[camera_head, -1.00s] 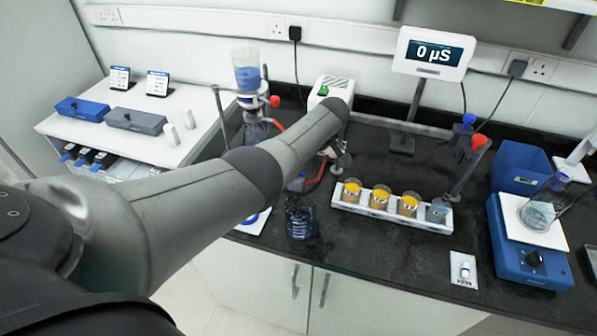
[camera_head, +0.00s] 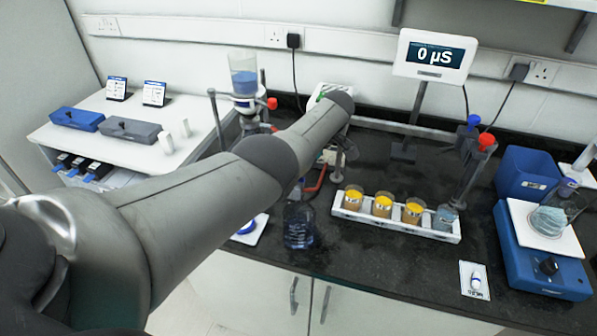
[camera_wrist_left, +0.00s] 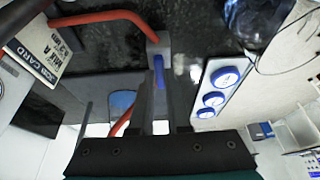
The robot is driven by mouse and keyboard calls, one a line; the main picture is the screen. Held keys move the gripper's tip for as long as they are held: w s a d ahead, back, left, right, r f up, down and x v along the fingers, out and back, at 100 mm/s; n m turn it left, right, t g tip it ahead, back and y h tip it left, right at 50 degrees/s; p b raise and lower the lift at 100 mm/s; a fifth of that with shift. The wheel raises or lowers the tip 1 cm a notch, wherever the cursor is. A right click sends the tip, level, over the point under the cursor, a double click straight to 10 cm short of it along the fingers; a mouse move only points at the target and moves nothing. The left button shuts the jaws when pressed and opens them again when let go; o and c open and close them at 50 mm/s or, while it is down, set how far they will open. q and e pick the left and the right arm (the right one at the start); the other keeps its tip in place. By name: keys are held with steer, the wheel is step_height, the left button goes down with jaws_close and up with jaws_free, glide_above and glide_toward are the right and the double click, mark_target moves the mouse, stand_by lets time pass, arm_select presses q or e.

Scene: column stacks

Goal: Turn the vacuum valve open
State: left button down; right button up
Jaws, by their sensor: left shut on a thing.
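The vacuum valve's blue handle (camera_wrist_left: 158,72) shows in the left wrist view, with red tubing (camera_wrist_left: 105,17) close by. My left gripper (camera_wrist_left: 160,80) is shut on this handle, one finger on each side of it. In the head view my left arm hides the handle, and the gripper is mostly hidden behind the forearm. Red tubing (camera_head: 322,178) shows there beside the end of the arm. A white box (camera_head: 318,98), partly behind my arm, has a green part on top. My right gripper is not in view.
A white rack (camera_head: 395,222) with several beakers stands right of my arm. A dark bottle (camera_head: 299,228) stands near the bench's front edge. A glass filter funnel (camera_head: 244,75) stands behind the forearm. A blue stirrer (camera_head: 545,268) is at the right.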

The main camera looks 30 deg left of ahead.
arm_select(q)
steer(key=shift+a, duration=0.1)
steer(key=c, duration=0.9)
jaws_free()
steer(key=p+v, duration=0.2)
steer(key=v, duration=1.3)
steer(key=shift+r, duration=0.1)
